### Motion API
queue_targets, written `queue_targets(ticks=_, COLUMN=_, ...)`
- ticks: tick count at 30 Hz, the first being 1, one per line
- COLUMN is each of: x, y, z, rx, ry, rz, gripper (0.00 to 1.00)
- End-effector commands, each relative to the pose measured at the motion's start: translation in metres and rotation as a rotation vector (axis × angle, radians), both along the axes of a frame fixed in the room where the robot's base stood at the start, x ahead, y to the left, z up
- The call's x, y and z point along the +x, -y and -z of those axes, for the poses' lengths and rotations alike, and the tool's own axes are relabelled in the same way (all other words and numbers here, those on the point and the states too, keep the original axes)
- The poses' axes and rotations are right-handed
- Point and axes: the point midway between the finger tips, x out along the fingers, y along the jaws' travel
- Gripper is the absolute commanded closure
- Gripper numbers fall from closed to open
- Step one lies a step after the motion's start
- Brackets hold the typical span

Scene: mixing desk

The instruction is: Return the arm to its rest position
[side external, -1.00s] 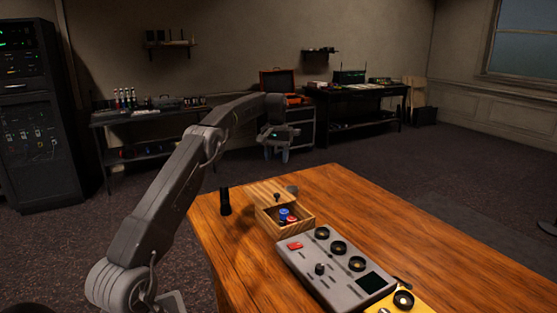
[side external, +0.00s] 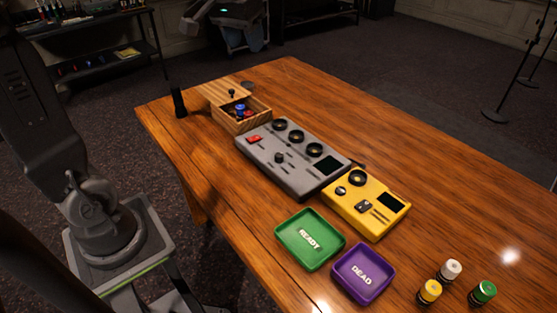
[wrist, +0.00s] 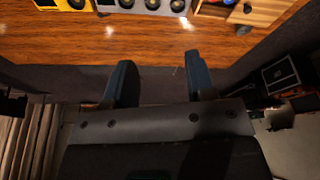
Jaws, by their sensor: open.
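My gripper (side external: 238,38) shows at the top of the side view, beyond the far end of the wooden table (side external: 330,107) and clear of it. Its upper part is cut off by the picture edge. In the wrist view my gripper (wrist: 160,82) has its two dark fingers spread wide apart, with nothing between them. The table's edge (wrist: 160,50) lies past the fingertips in that view. My arm's lower part stands at the left of the side view.
On the table are an open wooden box (side external: 222,92) with blue and red pieces, a grey mixer (side external: 295,175), a yellow unit (side external: 378,222), a green READY tray (side external: 310,262), a purple DEAD tray (side external: 338,277) and three small canisters (side external: 450,270). A black cylinder (side external: 179,102) stands at the far-left corner.

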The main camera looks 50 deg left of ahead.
Motion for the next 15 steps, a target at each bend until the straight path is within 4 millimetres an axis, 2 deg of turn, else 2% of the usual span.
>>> queue_targets(ticks=1, x=-0.021, y=0.019, z=0.001, rx=0.008, ry=0.024, rz=0.039, gripper=0.5)
queue_targets(ticks=6, x=-0.085, y=0.064, z=0.02, rx=0.026, ry=0.092, rz=0.152, gripper=0.5)
queue_targets(ticks=12, x=-0.145, y=0.094, z=0.056, rx=0.037, ry=0.159, rz=0.258, gripper=0.5)
queue_targets(ticks=15, x=-0.162, y=0.101, z=0.07, rx=0.04, ry=0.179, rz=0.29, gripper=0.5)
